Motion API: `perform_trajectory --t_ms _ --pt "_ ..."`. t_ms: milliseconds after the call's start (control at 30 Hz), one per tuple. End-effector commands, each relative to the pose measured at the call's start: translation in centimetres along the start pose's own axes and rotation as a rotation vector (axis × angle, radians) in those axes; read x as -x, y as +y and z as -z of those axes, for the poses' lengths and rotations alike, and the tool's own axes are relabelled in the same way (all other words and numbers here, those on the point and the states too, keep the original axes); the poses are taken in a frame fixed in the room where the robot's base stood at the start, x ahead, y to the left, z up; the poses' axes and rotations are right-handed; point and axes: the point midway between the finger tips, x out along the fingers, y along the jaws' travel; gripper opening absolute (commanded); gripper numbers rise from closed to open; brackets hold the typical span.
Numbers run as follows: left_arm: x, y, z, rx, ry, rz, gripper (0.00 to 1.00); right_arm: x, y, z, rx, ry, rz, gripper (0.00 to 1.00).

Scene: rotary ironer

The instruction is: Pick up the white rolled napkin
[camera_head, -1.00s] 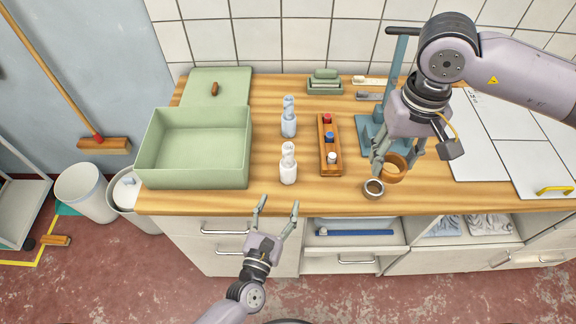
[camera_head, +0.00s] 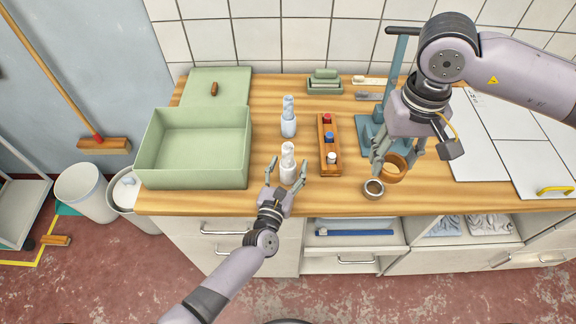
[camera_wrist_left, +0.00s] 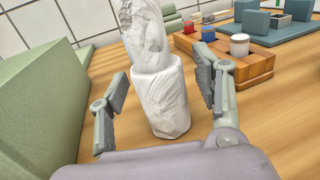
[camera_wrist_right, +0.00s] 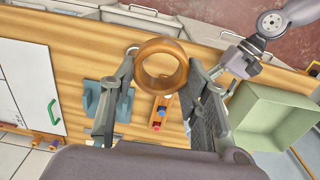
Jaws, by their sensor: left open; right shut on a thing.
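The white rolled napkin (camera_head: 288,172) stands upright on the wooden counter, near its front edge. In the left wrist view the napkin (camera_wrist_left: 160,95) stands between the two open fingers, with clear gaps on both sides. My left gripper (camera_head: 287,171) is open, low over the counter's front, its fingers on either side of the napkin. My right gripper (camera_head: 391,162) is shut on a brown wooden ring (camera_head: 393,170), held at the right of the counter. The ring (camera_wrist_right: 160,66) also shows between the fingers in the right wrist view.
A blue-white rolled napkin (camera_head: 289,122) stands behind the white one. A wooden rack (camera_head: 328,145) with coloured knobs is to the right, a green box (camera_head: 194,181) to the left. A small dark ring (camera_head: 373,188) lies near the front edge.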

Motion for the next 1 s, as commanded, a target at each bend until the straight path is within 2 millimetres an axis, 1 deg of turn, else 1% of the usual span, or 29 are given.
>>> perform_trajectory --t_ms 167,900,967,1000 --pt "0.01 0.0 0.03 0.0 0.0 0.0 0.6 0.01 0.0 0.0 0.0 0.0 0.0 0.24" --pt "0.03 0.0 0.01 -0.001 0.0 0.0 0.11 0.01 -0.01 0.0 0.0 0.0 0.0 0.24" --pt "0.03 0.0 0.01 -0.001 0.0 0.0 0.08 0.01 -0.01 0.0 0.0 0.0 0.0 0.24" --pt "0.02 0.0 -0.02 -0.001 -0.001 0.0 0.08 0.01 -0.01 0.0 0.0 0.0 0.0 0.24"
